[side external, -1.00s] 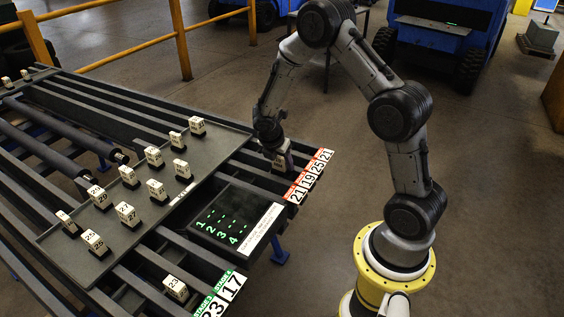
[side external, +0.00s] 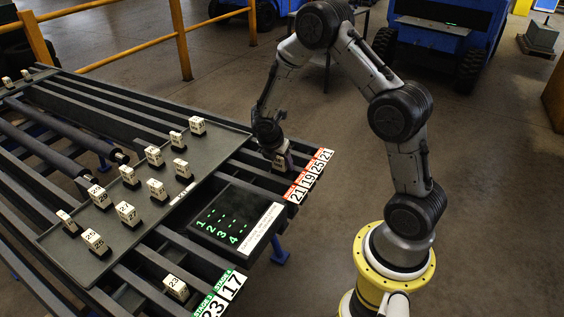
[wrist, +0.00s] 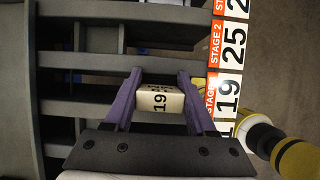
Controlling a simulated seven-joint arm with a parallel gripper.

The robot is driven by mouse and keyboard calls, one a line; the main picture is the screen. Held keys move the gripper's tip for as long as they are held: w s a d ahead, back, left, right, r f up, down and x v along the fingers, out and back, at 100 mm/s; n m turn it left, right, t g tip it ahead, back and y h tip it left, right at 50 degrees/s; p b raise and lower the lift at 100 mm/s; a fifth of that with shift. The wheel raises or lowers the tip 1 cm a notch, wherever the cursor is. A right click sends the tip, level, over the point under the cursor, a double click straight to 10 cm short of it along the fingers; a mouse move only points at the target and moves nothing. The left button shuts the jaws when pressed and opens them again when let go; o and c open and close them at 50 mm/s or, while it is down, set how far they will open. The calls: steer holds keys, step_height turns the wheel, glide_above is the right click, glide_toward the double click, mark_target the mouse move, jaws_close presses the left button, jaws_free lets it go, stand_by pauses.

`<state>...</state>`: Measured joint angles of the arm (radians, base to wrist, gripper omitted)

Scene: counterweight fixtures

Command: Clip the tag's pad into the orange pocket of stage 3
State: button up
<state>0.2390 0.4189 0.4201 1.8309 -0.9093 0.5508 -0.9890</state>
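A white block marked 19 (wrist: 159,101) sits between the purple fingers of my gripper (wrist: 160,76) in the wrist view. The fingers lie close against both its sides, and my gripper looks shut on it. In the side view my gripper (side external: 281,160) points down low over the dark rails, just left of the number cards. The orange stage label (wrist: 211,96) beside the number 19 card (wrist: 229,98) is to the right of the block, partly covered by the right finger. No separate orange pocket or tag's pad can be made out. Whether the block touches the rail is hidden.
Several numbered white blocks stand in dark bases on the grey tray (side external: 75,235). A black panel with green digits (side external: 224,216) lies between the orange cards (side external: 310,177) and green-labelled cards (side external: 219,292). One block marked 23 (side external: 176,286) stands on the front rails.

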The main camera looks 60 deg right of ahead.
steer(key=o, duration=0.3)
step_height(320, 180, down, 3)
steer(key=shift+s, duration=0.15)
steer(key=v, duration=0.7)
steer(key=d+v, duration=0.1)
steer(key=v, duration=0.2)
steer(key=shift+w+a+r, duration=0.1)
steer(key=shift+w+r, duration=0.1)
steer(key=shift+r, duration=0.2)
steer(key=s+a+r+m+t, duration=0.2)
steer(key=s+a+r, duration=0.1)
steer(key=r, duration=0.6)
steer(key=s+a+r+m+t, duration=0.2)
steer(key=s+a+r+t, duration=0.1)
steer(key=r, duration=0.6)
steer(key=s+a+m+y, duration=0.2)
steer(key=s+a+m, duration=0.2)
steer(key=s+m, duration=0.3)
steer(key=s+a+m+y, duration=0.3)
steer(key=s+a+m, duration=0.2)
steer(key=s, duration=0.3)
steer(key=shift+f+m+t, duration=0.3)
steer(key=shift+m, duration=0.6)
